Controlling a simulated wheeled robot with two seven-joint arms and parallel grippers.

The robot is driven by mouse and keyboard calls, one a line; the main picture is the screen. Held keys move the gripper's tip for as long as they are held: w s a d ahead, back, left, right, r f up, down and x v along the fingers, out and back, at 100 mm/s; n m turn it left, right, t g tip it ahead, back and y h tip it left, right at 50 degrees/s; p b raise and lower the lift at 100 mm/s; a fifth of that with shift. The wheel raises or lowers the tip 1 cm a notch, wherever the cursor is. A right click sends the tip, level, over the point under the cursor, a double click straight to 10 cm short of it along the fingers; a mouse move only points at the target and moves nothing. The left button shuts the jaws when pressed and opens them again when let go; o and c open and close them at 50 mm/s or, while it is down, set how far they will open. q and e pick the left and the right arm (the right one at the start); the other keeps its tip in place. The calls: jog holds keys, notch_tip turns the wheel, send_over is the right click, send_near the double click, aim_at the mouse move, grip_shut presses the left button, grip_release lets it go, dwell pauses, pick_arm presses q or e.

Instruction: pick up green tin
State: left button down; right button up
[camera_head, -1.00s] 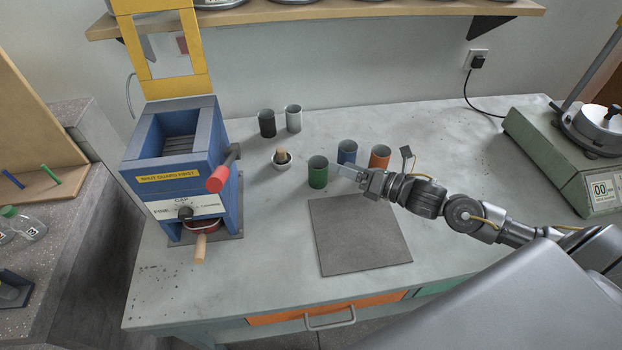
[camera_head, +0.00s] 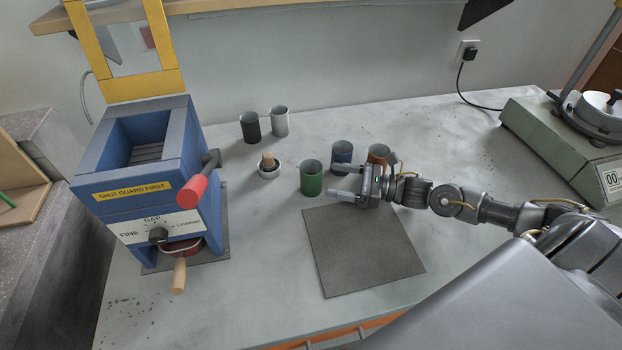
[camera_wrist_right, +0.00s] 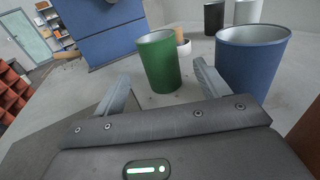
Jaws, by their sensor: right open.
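The green tin (camera_head: 311,180) stands upright on the bench, just behind the dark square mat (camera_head: 362,250). My right gripper (camera_head: 338,181) is open and empty, to the right of the tin, with its fingers pointing left toward it. In the right wrist view the green tin (camera_wrist_right: 158,62) stands ahead, between and beyond the two fingertips (camera_wrist_right: 162,80), and nothing is held. A blue tin (camera_head: 343,154) stands close behind the gripper and shows large at the right in the wrist view. My left gripper is not in view.
An orange tin (camera_head: 378,153) stands partly behind my right wrist. A white mortar with pestle (camera_head: 269,167), a black tin (camera_head: 250,127) and a white tin (camera_head: 280,122) stand further back.

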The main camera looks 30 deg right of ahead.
aim_at(321, 178)
jog(key=shift+w+a, duration=0.3)
jog(key=shift+a, duration=0.05)
jog(key=shift+w+a, duration=0.15)
jog(key=shift+a, duration=0.05)
jog(key=shift+w+a+f, duration=0.15)
jog(key=shift+w+a+p, duration=0.15)
jog(key=shift+a+p, duration=0.05)
jog(key=shift+p, duration=0.1)
jog(key=p+x, duration=0.1)
jog(key=x, duration=0.4)
jog(key=shift+a, duration=0.1)
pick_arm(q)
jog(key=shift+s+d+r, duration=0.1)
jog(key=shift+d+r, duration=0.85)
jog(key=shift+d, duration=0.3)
pick_arm(e)
jog(key=shift+c, duration=0.2)
